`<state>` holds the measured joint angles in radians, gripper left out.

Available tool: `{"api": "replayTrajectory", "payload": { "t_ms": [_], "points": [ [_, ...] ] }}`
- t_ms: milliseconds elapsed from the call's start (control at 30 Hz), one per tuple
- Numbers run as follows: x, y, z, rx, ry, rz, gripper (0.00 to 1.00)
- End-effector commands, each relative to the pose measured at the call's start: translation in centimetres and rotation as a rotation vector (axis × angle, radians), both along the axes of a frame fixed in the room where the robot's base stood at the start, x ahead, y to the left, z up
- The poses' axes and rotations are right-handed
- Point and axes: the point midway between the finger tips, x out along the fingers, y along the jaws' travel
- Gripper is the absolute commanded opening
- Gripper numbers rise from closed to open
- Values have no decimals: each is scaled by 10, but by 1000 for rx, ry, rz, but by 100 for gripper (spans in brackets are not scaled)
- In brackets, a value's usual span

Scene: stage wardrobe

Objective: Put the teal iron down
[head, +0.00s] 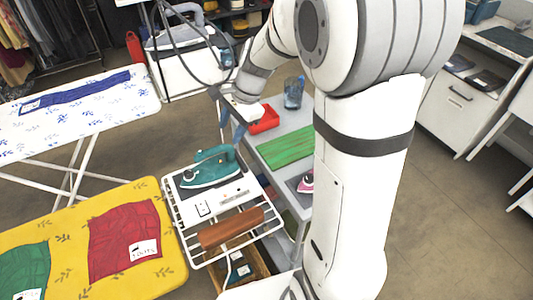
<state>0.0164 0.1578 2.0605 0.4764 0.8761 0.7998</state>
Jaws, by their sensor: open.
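The teal iron (211,167) rests flat on its soleplate on the white rack (174,217) at the end of the yellow ironing board. My gripper (232,132) is open and empty, just behind and above the iron's right end. It appears apart from the handle, though the small gap is hard to judge. My arm hides part of the area behind it.
A brown roll (231,229) lies on the rack's front part. The yellow board (73,252) bears red and green garments. Clear floor lies between the boards.

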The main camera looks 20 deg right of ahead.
Motion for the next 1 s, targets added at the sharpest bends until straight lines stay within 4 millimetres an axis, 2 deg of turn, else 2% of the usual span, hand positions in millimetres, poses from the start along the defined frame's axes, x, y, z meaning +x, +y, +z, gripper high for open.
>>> {"api": "replayTrajectory", "payload": {
  "t_ms": [100, 300, 500, 600, 700, 800, 1000],
  "points": [
    [-37, -7, 20, -81, -81, 178, 44],
    [-97, -22, 40, -228, -193, 491, 44],
    [-153, -39, 47, -379, -275, 789, 44],
    [-174, -47, 48, -440, -299, 910, 44],
    [-188, -52, 47, -484, -312, 993, 44],
    [-195, -66, 46, -508, -316, 1035, 44],
    [-198, -67, 46, -517, -318, 1056, 44]
  ]
}}
